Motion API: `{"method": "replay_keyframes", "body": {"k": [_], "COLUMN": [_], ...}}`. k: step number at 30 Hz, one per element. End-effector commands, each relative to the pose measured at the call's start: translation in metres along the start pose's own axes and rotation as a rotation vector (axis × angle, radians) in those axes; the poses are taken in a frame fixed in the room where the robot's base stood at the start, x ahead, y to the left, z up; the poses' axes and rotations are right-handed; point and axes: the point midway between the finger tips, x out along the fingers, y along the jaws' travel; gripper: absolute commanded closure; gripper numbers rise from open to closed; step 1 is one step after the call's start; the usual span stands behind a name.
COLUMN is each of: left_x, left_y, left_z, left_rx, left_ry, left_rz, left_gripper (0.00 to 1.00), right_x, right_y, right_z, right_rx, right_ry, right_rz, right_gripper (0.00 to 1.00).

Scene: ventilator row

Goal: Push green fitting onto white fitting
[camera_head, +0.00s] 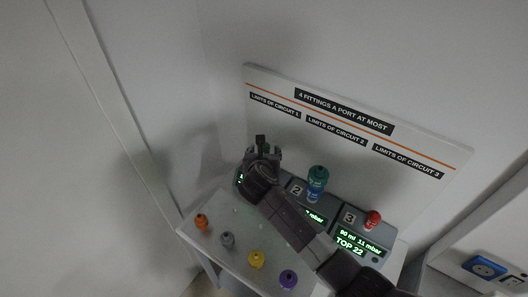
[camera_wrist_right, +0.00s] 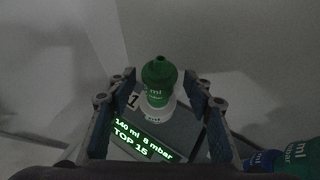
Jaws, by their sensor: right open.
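In the right wrist view a green fitting (camera_wrist_right: 159,74) with a narrow top stands upright on port 1. A white fitting (camera_wrist_right: 154,114) shows directly below it; the two look stacked, but I cannot tell how firmly they are joined. My right gripper (camera_wrist_right: 161,88) is open, with one finger on each side of the green fitting and a gap visible on both sides. In the head view my right gripper (camera_head: 263,150) is over the left end of the console and hides most of this stack. My left gripper is not in view.
A teal-green fitting (camera_head: 318,176) sits on a blue one (camera_head: 313,195) at port 2. A red fitting (camera_head: 373,218) is at port 3. Orange (camera_head: 201,221), grey (camera_head: 227,239), yellow (camera_head: 257,259) and purple (camera_head: 288,279) fittings stand along the front. A sign board (camera_head: 350,133) rises behind.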

Motion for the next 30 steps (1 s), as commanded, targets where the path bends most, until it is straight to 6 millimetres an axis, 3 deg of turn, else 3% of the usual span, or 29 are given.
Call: {"method": "replay_keyframes", "body": {"k": [8,21,30], "left_x": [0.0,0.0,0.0], "left_y": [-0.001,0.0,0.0], "left_z": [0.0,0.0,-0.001], "left_rx": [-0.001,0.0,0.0], "left_ry": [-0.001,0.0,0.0], "left_rz": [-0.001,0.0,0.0], "left_gripper": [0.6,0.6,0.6], "right_x": [-0.018,-0.094,-0.119], "right_y": [0.0,0.0,0.0], "right_z": [0.001,0.0,-0.001], "right_rx": [0.0,0.0,0.0], "right_ry": [-0.004,-0.001,0.001], "right_rz": [0.002,0.002,0.0], "right_gripper": [0.53,0.53,0.53]}}
